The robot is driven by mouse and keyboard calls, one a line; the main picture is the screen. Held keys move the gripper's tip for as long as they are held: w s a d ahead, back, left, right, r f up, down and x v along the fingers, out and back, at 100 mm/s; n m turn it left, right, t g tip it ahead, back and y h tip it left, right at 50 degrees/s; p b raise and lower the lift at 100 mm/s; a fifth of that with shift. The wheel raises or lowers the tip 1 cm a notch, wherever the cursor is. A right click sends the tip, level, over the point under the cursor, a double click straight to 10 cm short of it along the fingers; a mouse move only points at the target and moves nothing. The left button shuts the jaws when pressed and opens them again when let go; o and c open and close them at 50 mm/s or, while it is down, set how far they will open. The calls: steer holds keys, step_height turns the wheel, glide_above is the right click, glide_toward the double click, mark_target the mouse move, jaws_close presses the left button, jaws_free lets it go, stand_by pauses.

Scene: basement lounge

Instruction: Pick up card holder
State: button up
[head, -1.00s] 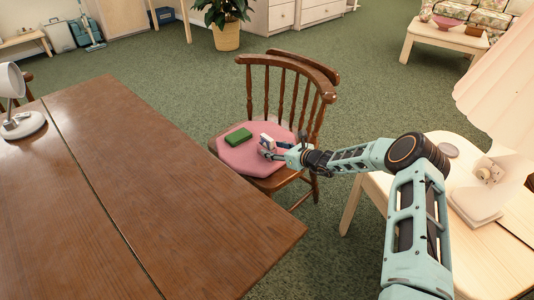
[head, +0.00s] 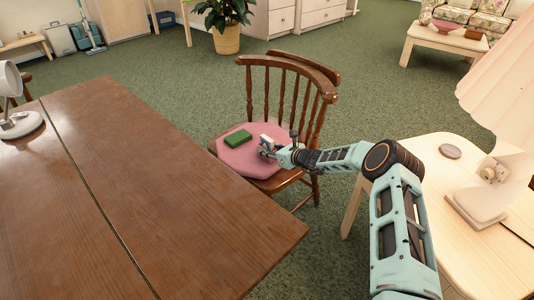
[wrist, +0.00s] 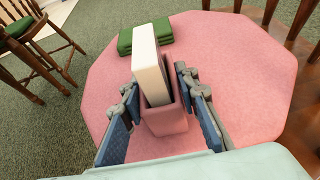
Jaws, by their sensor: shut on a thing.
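The card holder (wrist: 168,122) is a small pink open-topped box with a white card block (wrist: 150,66) standing in it, tilted in the wrist view. It is over the pink seat cushion (wrist: 250,95) of a wooden chair; I cannot tell whether it still touches the cushion. My gripper (wrist: 158,92) has blue-padded fingers on both sides of the holder and is shut on it. In the head view my gripper (head: 270,150) is at the right part of the cushion, and the white block (head: 265,140) shows beside it; the pink box is hard to make out there.
A wooden table (head: 130,200) fills the left. A pale side table (head: 450,180) with a lamp (head: 500,100) stands at the right.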

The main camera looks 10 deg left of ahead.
steer(key=shift+c, duration=1.1)
steer(key=shift+r, duration=0.1)
